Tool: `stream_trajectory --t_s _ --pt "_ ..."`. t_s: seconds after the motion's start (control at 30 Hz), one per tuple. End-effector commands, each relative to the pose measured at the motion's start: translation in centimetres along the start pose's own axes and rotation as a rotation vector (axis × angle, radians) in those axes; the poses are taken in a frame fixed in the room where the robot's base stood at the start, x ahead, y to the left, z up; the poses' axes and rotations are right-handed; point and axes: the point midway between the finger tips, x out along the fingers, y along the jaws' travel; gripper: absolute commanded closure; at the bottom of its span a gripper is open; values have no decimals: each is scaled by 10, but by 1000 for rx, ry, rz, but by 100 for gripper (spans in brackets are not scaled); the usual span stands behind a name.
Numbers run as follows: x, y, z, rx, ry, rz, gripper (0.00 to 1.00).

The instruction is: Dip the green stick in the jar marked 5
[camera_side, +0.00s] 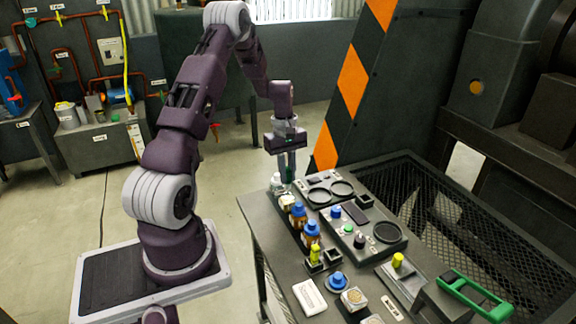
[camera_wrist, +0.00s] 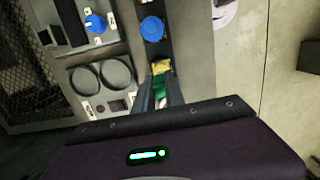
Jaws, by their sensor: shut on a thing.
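My gripper (camera_side: 287,168) is at the far left end of the work table, pointing down. It is shut on the green stick, which shows as a green piece (camera_wrist: 159,86) between the fingers (camera_wrist: 160,97) in the wrist view. The stick's lower end is hard to make out. Brown jars with blue caps stand in a row along the table's left edge, one nearer the gripper (camera_side: 298,216) and one nearer the camera (camera_side: 311,236). A small whitish bottle (camera_side: 276,183) stands close beside the gripper. No number 5 is readable on any jar.
A yellow stick (camera_side: 315,251) stands in a dark holder. A panel with dark rings (camera_side: 342,188) and knobs lies right of the jars. A green handle (camera_side: 474,296) and white box (camera_side: 309,298) are nearer the camera. A striped post (camera_side: 352,80) rises behind.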

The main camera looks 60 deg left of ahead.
Motion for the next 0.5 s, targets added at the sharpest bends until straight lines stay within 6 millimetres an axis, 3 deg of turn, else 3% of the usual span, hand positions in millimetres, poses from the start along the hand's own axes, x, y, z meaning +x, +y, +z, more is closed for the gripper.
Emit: stream_trajectory --t_s 0.2,0.5 --pt "17 0 -2 -1 -2 -1 100" --pt "19 0 -2 0 -1 0 100"
